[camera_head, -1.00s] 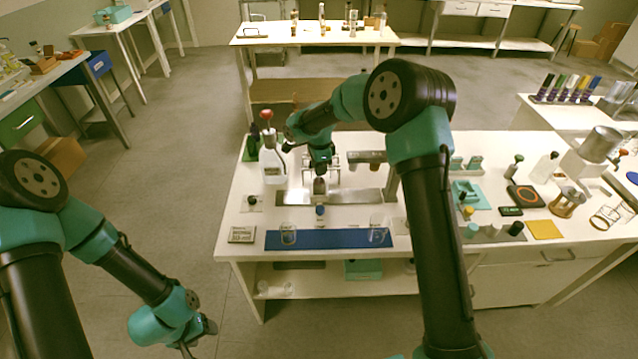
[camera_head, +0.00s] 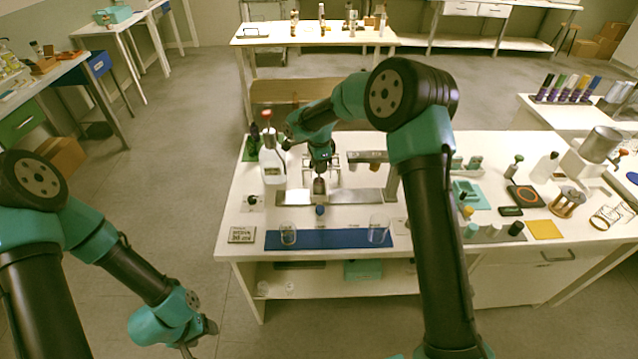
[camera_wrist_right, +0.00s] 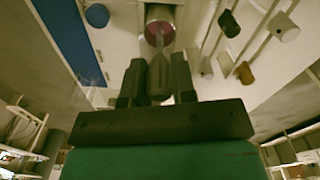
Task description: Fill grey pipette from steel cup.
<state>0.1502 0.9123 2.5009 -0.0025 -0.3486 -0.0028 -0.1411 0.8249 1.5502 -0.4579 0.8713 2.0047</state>
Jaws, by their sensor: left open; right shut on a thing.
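My right gripper (camera_head: 320,176) is over the middle of the white bench in the head view, shut on the grey pipette. The pipette (camera_wrist_right: 159,76) stands between the two fingers in the right wrist view, its thin stem pointing to the steel cup. The steel cup (camera_wrist_right: 160,12) has a round mouth with reddish contents. The stem's end overlaps the cup mouth; its exact depth is hard to tell. In the head view the arm and hand crowd the pipette and cup. My left gripper (camera_head: 201,340) is open and empty, low at the left, away from the bench.
A blue mat (camera_head: 335,240) with two clear beakers (camera_head: 288,234) (camera_head: 378,230) lies at the bench's front. A white bottle (camera_head: 272,165) stands left of my right gripper. A small labelled plate (camera_head: 242,235) lies at the front left. Several small items crowd the bench's right side.

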